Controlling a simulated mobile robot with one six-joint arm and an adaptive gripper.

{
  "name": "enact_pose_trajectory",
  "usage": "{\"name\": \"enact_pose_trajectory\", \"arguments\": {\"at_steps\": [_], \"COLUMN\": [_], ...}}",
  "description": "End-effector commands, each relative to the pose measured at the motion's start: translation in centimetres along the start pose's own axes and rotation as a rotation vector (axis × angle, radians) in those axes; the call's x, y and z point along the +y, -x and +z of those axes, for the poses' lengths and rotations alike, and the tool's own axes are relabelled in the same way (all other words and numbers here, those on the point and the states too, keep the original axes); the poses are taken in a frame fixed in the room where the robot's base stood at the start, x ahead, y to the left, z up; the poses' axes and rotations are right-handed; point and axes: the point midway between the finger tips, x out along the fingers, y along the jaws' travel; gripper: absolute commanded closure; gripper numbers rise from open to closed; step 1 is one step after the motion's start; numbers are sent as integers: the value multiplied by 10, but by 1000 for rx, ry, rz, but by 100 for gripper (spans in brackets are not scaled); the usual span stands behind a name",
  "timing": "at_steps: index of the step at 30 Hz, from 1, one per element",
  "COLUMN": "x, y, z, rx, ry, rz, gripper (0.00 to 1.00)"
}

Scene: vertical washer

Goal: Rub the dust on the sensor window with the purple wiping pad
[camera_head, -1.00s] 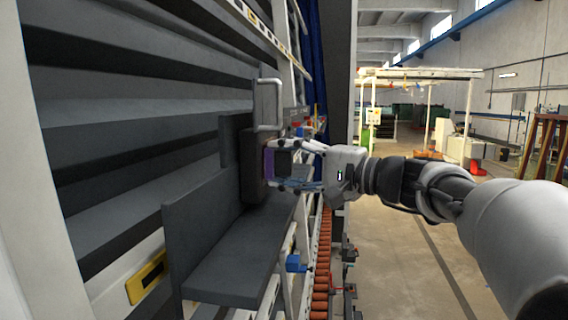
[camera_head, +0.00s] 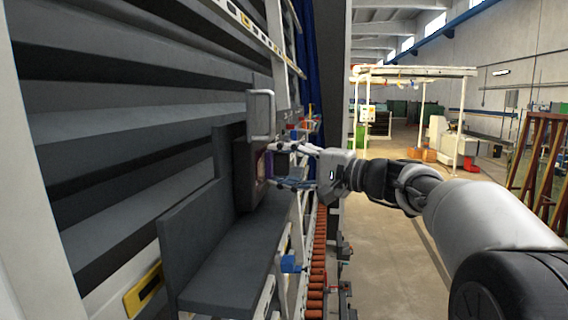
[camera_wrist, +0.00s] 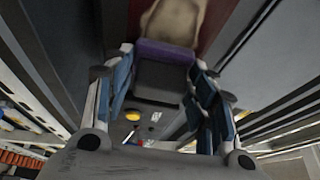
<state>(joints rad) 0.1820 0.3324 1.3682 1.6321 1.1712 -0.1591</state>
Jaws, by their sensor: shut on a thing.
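My gripper (camera_head: 276,165) is shut on the dark block of the purple wiping pad (camera_head: 268,164). The pad faces a dark upright housing (camera_head: 243,180) to its left. In the wrist view, my gripper (camera_wrist: 162,84) has blue-padded fingers on both sides of the block, and the purple pad (camera_wrist: 165,50) shows as a band at its far end. Just past it, a tan dust patch (camera_wrist: 168,18) lies on the dark reddish sensor window (camera_wrist: 213,22). The pad's edge overlaps the lower side of the dust in the picture. I cannot tell if it presses on the window.
A light handle (camera_head: 261,115) sticks out above the housing. A dark grey ledge (camera_head: 225,265) runs below it, with an upright plate (camera_head: 190,235) on its left. A rack with orange rollers (camera_head: 318,262) stands below right. The floor (camera_head: 390,250) on the right is clear.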

Motion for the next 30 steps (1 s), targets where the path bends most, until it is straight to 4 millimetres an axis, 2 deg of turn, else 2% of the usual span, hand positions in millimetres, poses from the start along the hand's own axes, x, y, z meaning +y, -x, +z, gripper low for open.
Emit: {"name": "enact_pose_trajectory", "arguments": {"at_steps": [9,16,20,30], "x": [-1,1,1,2], "y": [-10,-10,-9,1], "z": [-25,-28,-24,2], "rx": [-1,-1,-2,-2], "ry": [-1,1,1,2], "rz": [0,-1,-1,-1], "gripper": [68,68,68,68]}}
